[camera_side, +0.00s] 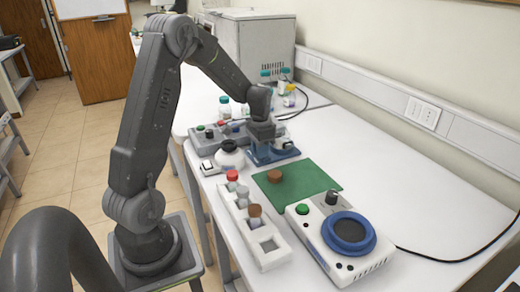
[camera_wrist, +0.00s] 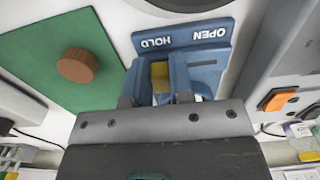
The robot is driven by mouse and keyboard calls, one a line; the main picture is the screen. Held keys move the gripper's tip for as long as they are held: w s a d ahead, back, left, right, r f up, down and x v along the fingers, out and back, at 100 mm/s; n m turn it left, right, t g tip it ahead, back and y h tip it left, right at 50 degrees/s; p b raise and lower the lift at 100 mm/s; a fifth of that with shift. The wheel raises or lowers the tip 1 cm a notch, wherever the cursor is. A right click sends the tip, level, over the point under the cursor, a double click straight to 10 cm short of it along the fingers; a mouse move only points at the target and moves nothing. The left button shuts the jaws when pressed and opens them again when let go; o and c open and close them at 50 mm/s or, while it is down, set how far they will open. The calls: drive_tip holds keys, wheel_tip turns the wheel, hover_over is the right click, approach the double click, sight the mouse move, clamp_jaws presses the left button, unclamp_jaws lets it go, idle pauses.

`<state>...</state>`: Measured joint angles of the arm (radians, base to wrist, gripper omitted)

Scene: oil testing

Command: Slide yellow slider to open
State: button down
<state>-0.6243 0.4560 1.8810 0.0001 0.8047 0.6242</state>
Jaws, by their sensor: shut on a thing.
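The yellow slider (camera_wrist: 160,76) shows in the wrist view between the two fingers of my gripper (camera_wrist: 159,82), which is shut on it. Blue parts flank it closely, so its lower part is hidden. It sits under the HOLD label of the blue slider fixture (camera_wrist: 182,37), left of the OPEN label. In the side view my gripper (camera_side: 263,131) reaches down onto the blue fixture (camera_side: 287,153) behind the green mat. The yellow slider is hidden there by my gripper.
The green mat (camera_side: 312,184) carries a brown cap (camera_side: 275,176). A white rack (camera_side: 268,257) with several vials stands at the front, beside a white device (camera_side: 318,257) with a blue ring. A grey control box (camera_side: 199,143) and a dark-topped white flask (camera_side: 231,157) are close left of the fixture.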

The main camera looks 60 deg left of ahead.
drive_tip(key=shift+a, duration=2.7)
drive_tip(key=c, duration=1)
unclamp_jaws()
wheel_tip(320, 180, up, 14)
drive_tip(key=shift+d, duration=0.1)
